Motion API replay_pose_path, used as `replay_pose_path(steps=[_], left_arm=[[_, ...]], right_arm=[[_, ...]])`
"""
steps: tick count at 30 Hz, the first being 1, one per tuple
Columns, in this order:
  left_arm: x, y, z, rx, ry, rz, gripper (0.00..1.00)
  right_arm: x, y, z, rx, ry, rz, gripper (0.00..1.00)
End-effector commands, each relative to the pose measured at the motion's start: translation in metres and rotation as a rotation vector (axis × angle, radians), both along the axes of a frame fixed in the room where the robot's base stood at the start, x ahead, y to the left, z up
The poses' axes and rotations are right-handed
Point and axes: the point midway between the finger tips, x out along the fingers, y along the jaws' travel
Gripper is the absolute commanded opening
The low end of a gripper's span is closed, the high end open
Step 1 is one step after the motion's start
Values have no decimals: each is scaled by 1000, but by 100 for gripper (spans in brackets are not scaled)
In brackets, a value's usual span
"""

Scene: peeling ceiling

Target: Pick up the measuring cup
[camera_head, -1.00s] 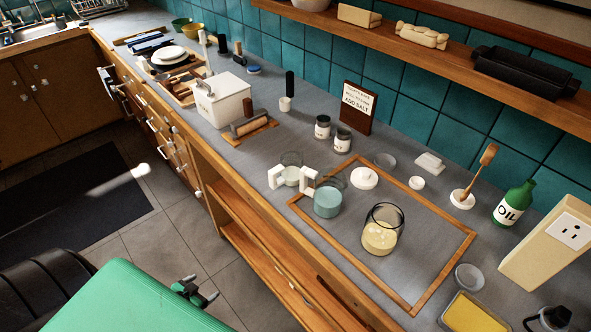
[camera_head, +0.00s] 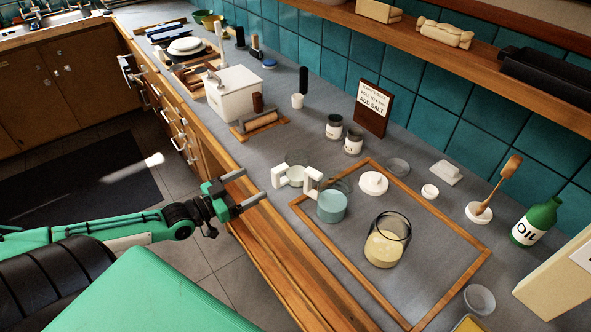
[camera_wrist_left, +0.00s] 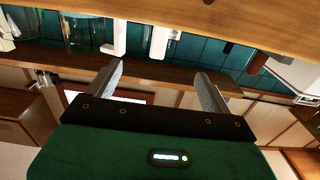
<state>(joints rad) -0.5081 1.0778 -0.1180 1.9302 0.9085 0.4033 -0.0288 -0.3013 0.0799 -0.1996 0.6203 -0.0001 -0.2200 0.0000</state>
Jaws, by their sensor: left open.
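Two clear cups with blocky white handles stand near the counter's front edge; I cannot tell which is the measuring cup. The rear cup (camera_head: 296,160) has pale contents. The front cup (camera_head: 332,207) has blue-green contents. In the head view my left gripper (camera_head: 249,187) is open and empty at the counter's front edge, left of both cups and touching neither. The left wrist view shows its two spread fingers (camera_wrist_left: 160,75) with nothing between them, and white handle-like pieces (camera_wrist_left: 160,40) beyond. My right gripper is not in view.
A wooden frame (camera_head: 447,293) lies on the counter, with a glass jar (camera_head: 386,240) and a white lid (camera_head: 374,183) inside it. Two dark jars (camera_head: 353,142), a sign (camera_head: 371,107) and a white box (camera_head: 233,97) stand behind. A wall shelf (camera_head: 450,50) runs above.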

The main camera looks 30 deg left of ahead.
Motion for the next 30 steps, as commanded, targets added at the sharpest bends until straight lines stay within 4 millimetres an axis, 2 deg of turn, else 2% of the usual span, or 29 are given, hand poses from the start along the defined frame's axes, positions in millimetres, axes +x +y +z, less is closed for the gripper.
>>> replay_pose_path(steps=[18, 30], left_arm=[[55, -22, 1, 0, -2, 1, 84], [71, -31, 2, 1, -1, 1, 84]], right_arm=[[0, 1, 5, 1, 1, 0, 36], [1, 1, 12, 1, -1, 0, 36]])
